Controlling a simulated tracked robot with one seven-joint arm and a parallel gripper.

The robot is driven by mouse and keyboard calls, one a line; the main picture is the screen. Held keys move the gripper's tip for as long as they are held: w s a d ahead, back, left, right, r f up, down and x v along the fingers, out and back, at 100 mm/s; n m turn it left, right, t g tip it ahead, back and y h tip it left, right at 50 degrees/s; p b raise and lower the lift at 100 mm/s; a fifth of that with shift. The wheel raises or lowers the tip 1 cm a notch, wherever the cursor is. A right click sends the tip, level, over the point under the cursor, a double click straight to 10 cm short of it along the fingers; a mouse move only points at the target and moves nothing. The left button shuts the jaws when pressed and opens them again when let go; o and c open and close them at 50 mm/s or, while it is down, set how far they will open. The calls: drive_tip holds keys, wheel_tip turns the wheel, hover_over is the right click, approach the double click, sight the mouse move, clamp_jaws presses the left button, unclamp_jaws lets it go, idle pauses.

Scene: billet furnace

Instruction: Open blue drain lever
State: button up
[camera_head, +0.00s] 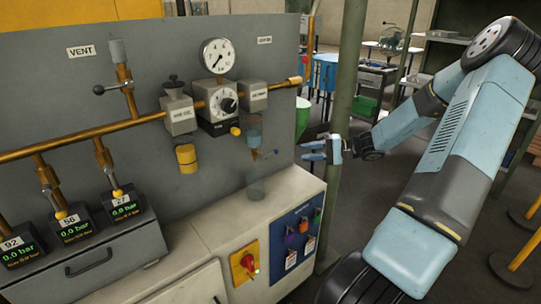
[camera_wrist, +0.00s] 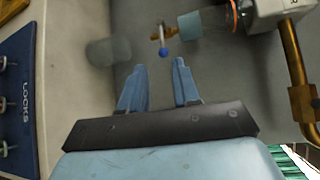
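The blue drain lever is a small lever with a blue ball tip (camera_wrist: 163,53), which lies just beyond and between my fingertips in the wrist view. In the head view the lever (camera_head: 274,152) sticks out to the right below the blue-tinted clear bowl (camera_head: 254,134). The bowl's lower end (camera_wrist: 196,24) also shows in the wrist view. My gripper (camera_head: 304,151) is to the right of the lever, apart from it. In the wrist view its two blue fingers (camera_wrist: 163,64) are spread with nothing between them.
A clear cup (camera_head: 256,190) stands on the cabinet top below the bowl; it also shows in the wrist view (camera_wrist: 108,52). A green post (camera_head: 345,90) stands close to my gripper. The grey panel (camera_head: 210,150) is behind the lever. A blue lock board (camera_head: 296,235) is on the cabinet front.

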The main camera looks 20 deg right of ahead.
sight(271, 154)
drive_tip(key=x, duration=1.3)
drive_tip(key=shift+w+a, duration=0.25)
drive_tip(key=shift+w, duration=0.05)
drive_tip(key=shift+r, duration=0.1)
clamp_jaws()
